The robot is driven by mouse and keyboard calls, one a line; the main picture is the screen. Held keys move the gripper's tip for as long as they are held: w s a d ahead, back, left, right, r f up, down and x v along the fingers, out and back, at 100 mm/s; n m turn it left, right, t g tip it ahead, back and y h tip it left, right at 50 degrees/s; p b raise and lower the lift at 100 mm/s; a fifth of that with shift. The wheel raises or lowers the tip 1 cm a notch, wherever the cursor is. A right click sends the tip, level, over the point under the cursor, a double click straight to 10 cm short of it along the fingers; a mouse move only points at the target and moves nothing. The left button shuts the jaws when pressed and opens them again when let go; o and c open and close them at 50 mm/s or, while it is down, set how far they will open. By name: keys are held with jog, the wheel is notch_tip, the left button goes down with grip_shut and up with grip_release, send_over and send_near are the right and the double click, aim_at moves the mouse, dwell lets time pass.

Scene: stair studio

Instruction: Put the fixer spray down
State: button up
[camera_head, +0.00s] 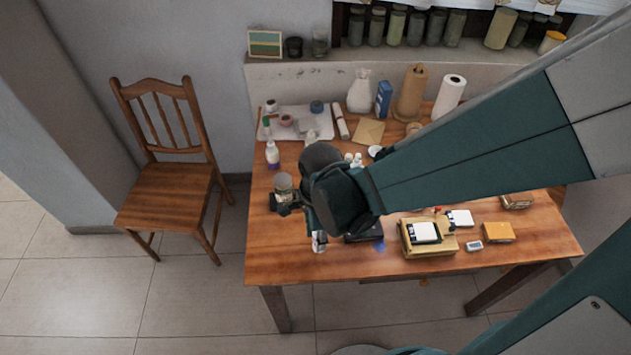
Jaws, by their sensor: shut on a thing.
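My gripper (285,204) is over the left part of the wooden table (285,262). It is shut on a short, pale grey can, which I take to be the fixer spray (283,183). The can's upper part shows above the dark fingers and looks roughly upright. Its lower part is hidden by the fingers. I cannot tell whether its base touches the table. My dark wrist and green arm cover much of the table's middle.
A white spray bottle (272,154) stands behind the gripper, near a pale tray (297,116) with small pots. A small whitish object (319,241) is near the front edge. The front-left tabletop is bare. A wooden chair (168,190) stands left.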

jog(key=shift+f+b, duration=0.55)
jog(key=shift+f, duration=1.35)
jog(key=shift+f, duration=0.15)
jog(key=o, duration=1)
jog(key=shift+c, duration=0.2)
jog(key=shift+r+p, duration=1.65)
jog(key=shift+r, duration=4.5)
